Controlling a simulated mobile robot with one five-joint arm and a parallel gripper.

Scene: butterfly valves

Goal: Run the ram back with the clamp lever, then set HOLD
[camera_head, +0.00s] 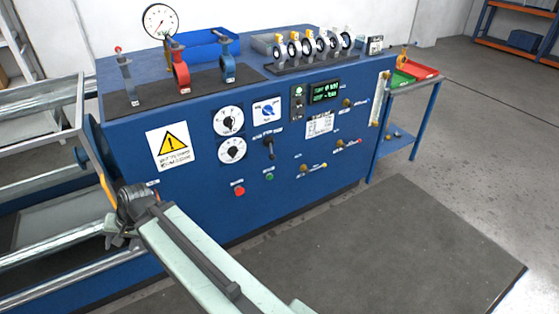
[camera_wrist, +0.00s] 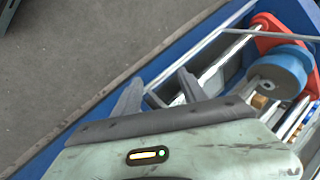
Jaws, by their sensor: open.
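My gripper (camera_wrist: 160,78) is open and empty in the wrist view, its two grey fingers pointing toward the bench's frame. In the head view my gripper (camera_head: 118,236) is at the left end of the blue bench (camera_head: 305,190), by the rails. A bar with an orange grip (camera_head: 107,190) stands just behind my wrist; I cannot tell whether it is the clamp lever. A black lever (camera_head: 268,145) sticks out of the front panel. Above it is a selector with a blue-and-white plate (camera_head: 266,110); its wording is unreadable. The ram is not clearly identifiable.
The wrist view shows a blue cylinder (camera_wrist: 277,74), a red flange (camera_wrist: 264,32) and silver rods at the right. Two white dials (camera_head: 229,121), a red button (camera_head: 239,191) and a green button (camera_head: 269,177) are on the panel. The mat (camera_head: 400,250) in front is clear.

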